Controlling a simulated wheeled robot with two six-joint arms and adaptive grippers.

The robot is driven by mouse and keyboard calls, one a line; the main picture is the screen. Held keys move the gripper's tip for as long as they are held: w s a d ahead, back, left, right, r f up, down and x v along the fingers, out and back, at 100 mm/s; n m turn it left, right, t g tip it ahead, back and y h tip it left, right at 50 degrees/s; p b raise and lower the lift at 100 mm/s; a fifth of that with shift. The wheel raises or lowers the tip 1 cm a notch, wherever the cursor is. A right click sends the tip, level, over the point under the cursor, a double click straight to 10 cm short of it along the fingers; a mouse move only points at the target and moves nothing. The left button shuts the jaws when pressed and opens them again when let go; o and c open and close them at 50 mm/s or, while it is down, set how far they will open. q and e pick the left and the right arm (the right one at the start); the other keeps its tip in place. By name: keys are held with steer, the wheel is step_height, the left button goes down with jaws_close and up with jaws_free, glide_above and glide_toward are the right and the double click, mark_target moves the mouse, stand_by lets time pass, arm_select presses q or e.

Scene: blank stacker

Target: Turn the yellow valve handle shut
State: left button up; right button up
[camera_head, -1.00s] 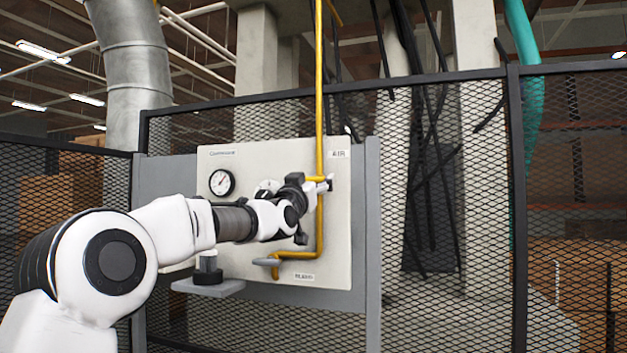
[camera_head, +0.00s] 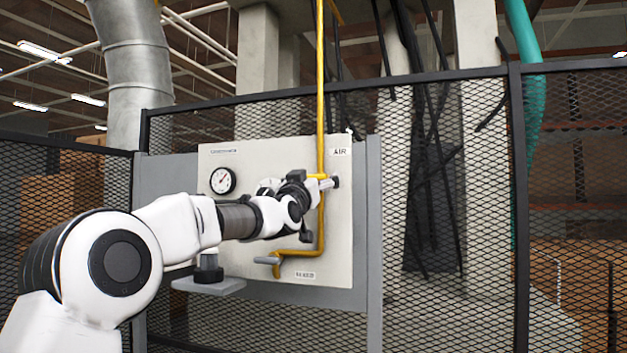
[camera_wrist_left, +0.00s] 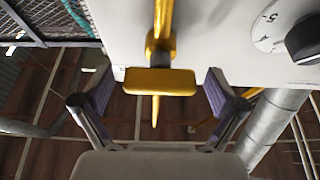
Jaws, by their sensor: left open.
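The yellow valve handle (camera_wrist_left: 160,82) shows in the left wrist view as a short flat bar on a yellow pipe in front of the pale panel. My left gripper (camera_wrist_left: 159,92) is open, with one finger on each side of the handle and a visible gap to both. In the head view my left gripper (camera_head: 312,205) is at the panel (camera_head: 225,155), over the yellow pipe (camera_head: 320,90) just below the AIR label. It hides most of the handle there. My right gripper is in neither view.
A round gauge (camera_head: 222,181) sits at the panel's upper left. A grey lever (camera_head: 267,260) on the yellow pipe sticks out below my gripper. A small grey shelf (camera_head: 209,286) juts out at the lower left. Black mesh fence (camera_head: 440,290) stands around the panel. A dial with a black knob (camera_wrist_left: 304,40) shows in the wrist view.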

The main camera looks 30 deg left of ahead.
arm_select(q)
steer(key=v, duration=0.7)
stand_by(0.3)
